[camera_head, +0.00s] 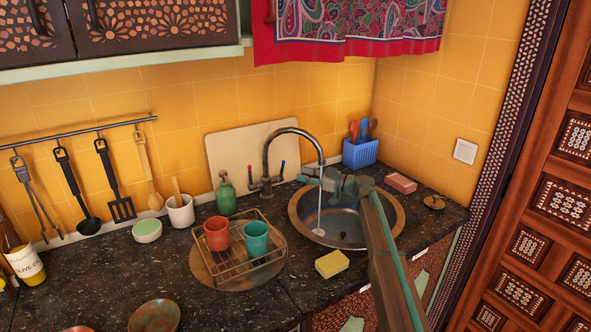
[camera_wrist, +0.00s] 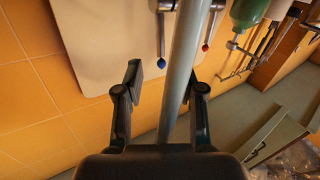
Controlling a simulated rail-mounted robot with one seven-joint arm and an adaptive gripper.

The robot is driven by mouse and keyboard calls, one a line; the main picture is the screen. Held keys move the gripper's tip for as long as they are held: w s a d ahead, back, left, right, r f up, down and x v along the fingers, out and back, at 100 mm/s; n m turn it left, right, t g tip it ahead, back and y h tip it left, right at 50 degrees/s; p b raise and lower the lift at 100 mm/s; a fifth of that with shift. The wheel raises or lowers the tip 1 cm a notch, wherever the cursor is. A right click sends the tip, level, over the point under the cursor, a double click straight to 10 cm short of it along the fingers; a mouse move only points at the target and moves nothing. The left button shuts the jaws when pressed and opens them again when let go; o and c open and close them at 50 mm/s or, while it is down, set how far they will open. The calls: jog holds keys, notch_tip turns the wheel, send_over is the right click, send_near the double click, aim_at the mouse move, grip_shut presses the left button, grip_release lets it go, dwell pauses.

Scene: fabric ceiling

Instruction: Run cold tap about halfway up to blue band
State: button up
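The tap (camera_head: 267,158) has a dark arched spout and two levers. The red-tipped lever (camera_head: 250,169) is on the left and the blue-tipped lever (camera_head: 282,166) on the right. A thin pale stream (camera_head: 320,200) falls from the spout into the round sink (camera_head: 397,222). My gripper (camera_head: 308,177) is over the sink, right of the blue lever and apart from it. In the wrist view my gripper (camera_wrist: 170,78) is open. A grey column crosses between its fingers; whether it touches them I cannot tell. The blue tip (camera_wrist: 161,62) shows beyond them. No separate blue band is discernible.
A wire rack (camera_head: 240,262) with a red cup (camera_head: 217,233) and a teal cup (camera_head: 256,238) stands left of the sink. A green bottle (camera_head: 226,196) is near the tap. A yellow sponge (camera_head: 332,263) lies in front; a blue basket (camera_head: 360,152) stands behind.

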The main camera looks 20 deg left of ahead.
aim_at(282, 169)
jog(key=shift+w+a+p, duration=0.15)
jog(key=shift+a+p, duration=0.35)
jog(key=shift+a, duration=1.15)
jog(key=shift+w+a+p, duration=0.2)
jog(key=shift+a+p, duration=0.25)
jog(key=shift+a, duration=1.2)
jog(key=shift+w+a+p, duration=0.15)
jog(key=shift+a+p, duration=0.35)
jog(key=shift+a, duration=1.15)
grip_shut()
